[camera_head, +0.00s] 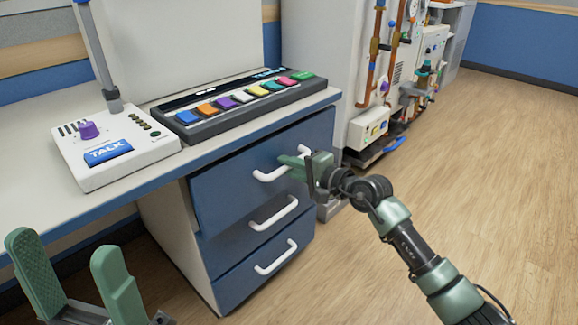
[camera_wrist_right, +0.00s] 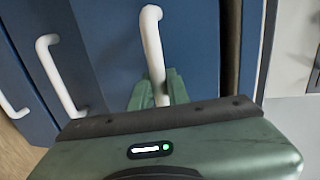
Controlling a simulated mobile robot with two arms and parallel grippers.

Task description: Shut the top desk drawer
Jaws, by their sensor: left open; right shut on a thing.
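The top drawer (camera_head: 225,190) of the desk has a blue front that stands out a little beyond the drawer fronts below it. Its white bar handle (camera_head: 267,176) shows in the head view, and its upper part (camera_wrist_right: 152,40) shows in the right wrist view. My right gripper (camera_head: 292,163) is at the right part of this handle, its green fingers (camera_wrist_right: 157,90) shut on it. The grip point itself is partly hidden by the fingers. My left gripper (camera_head: 70,258) is open and empty at the lower left, apart from the desk.
The middle drawer (camera_head: 235,240) and bottom drawer (camera_head: 235,287) sit below, each with a white handle. A TALK box (camera_head: 120,160) and a panel of coloured buttons (camera_head: 240,105) stand on the desktop. Piped equipment (camera_head: 385,70) stands behind right. The floor (camera_head: 510,170) at right is clear.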

